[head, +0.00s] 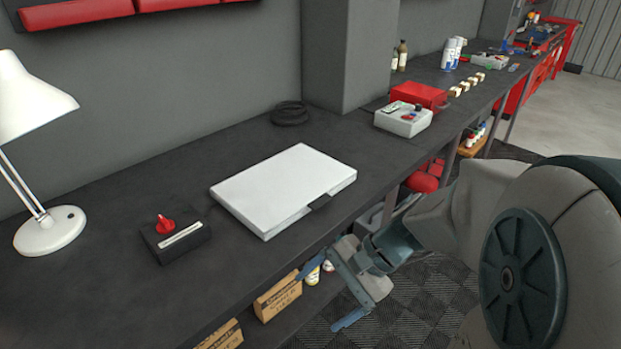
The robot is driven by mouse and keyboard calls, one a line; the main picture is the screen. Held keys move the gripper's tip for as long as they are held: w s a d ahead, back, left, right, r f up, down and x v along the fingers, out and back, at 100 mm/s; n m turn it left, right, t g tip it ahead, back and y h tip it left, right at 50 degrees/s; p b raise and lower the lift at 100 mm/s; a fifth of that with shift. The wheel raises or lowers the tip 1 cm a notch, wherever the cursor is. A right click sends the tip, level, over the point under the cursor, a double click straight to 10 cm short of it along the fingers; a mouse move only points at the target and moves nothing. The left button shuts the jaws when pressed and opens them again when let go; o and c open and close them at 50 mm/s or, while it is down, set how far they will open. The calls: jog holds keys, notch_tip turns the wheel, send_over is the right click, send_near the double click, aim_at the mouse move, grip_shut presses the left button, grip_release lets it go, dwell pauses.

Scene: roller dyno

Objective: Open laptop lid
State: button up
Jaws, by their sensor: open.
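A closed white laptop (283,189) lies flat on the dark workbench (130,300). A small dark tab or notch shows at its front edge, towards the bench's front. My gripper (327,297) is open and empty, in front of the bench's front edge and below and to the right of the laptop. It is apart from the laptop, and its two fingers are spread wide.
A white lamp (50,228) and a black box with a red knob (174,238) stand left of the laptop. A coiled black cable (290,113), a grey box (403,119) and a red toolbox (418,95) are behind and right. Cardboard boxes (278,297) sit on the lower shelf.

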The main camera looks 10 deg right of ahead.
jog(key=w+d+f+m+t+y+b, duration=0.1)
jog(key=w+m+t+y, duration=0.25)
jog(key=w+m, duration=0.2)
jog(key=m+t+h+b, duration=0.1)
jog(key=m+t+b, duration=0.1)
jog(key=m+t, duration=1)
send_near(324, 204)
jog(key=shift+m+g, duration=0.45)
jog(key=shift+m, duration=0.1)
jog(key=x, duration=0.3)
jog(key=p+x, duration=0.1)
jog(key=x, duration=0.4)
jog(key=shift+w+r, duration=0.3)
jog(key=shift+r, duration=0.1)
jog(key=shift+c, duration=0.3)
